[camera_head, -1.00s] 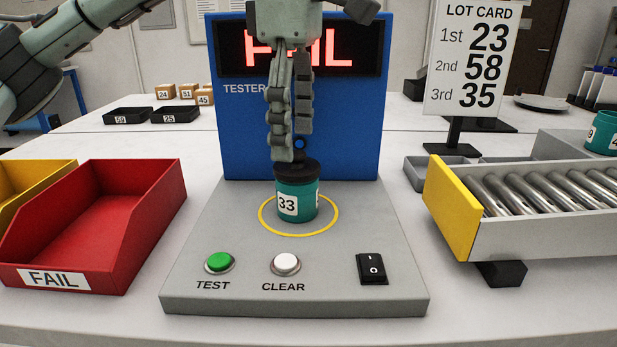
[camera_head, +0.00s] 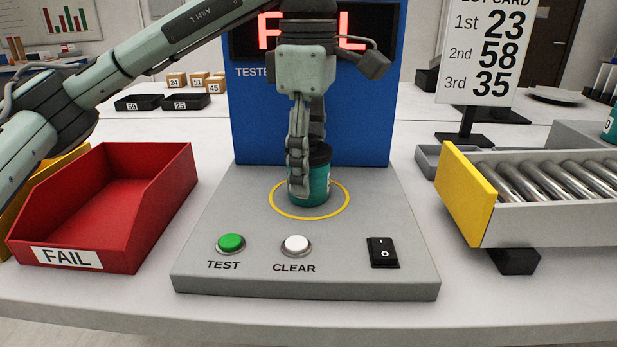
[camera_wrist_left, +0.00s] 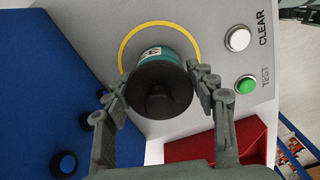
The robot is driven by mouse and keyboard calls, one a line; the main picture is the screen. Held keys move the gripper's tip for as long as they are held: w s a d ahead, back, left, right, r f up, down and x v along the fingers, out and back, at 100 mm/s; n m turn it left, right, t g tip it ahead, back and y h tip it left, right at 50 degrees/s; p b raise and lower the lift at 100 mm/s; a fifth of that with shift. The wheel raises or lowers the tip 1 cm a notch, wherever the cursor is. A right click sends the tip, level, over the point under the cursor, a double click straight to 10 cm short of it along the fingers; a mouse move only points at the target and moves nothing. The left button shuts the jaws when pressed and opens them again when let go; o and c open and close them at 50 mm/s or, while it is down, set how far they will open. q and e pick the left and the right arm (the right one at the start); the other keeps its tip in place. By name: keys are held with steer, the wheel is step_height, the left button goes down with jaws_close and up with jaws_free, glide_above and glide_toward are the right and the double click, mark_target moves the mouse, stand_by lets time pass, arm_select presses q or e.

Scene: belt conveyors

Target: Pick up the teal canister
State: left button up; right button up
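The teal canister (camera_head: 318,185) has a dark lid and stands upright inside the yellow ring on the tester (camera_head: 210,270). My left gripper (camera_head: 306,180) points down over it, one finger in front of its left part in the head view. In the left wrist view the canister's lid (camera_wrist_left: 160,88) lies between the two fingers of my left gripper (camera_wrist_left: 158,76). They are spread to either side of it, very close to its wall; I cannot see firm contact. Part of its white label shows at the top.
A red FAIL bin (camera_head: 165,190) stands to the left. A roller conveyor (camera_head: 540,215) with a yellow end plate is to the right, below a lot card (camera_head: 480,60). The tester's buttons and switch (camera_head: 383,252) are in front. The blue panel (camera_head: 245,120) rises close behind.

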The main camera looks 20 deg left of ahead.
arm_select(q)
steer(key=c, duration=0.7)
steer(key=shift+c, duration=0.2)
steer(key=shift+r, duration=0.1)
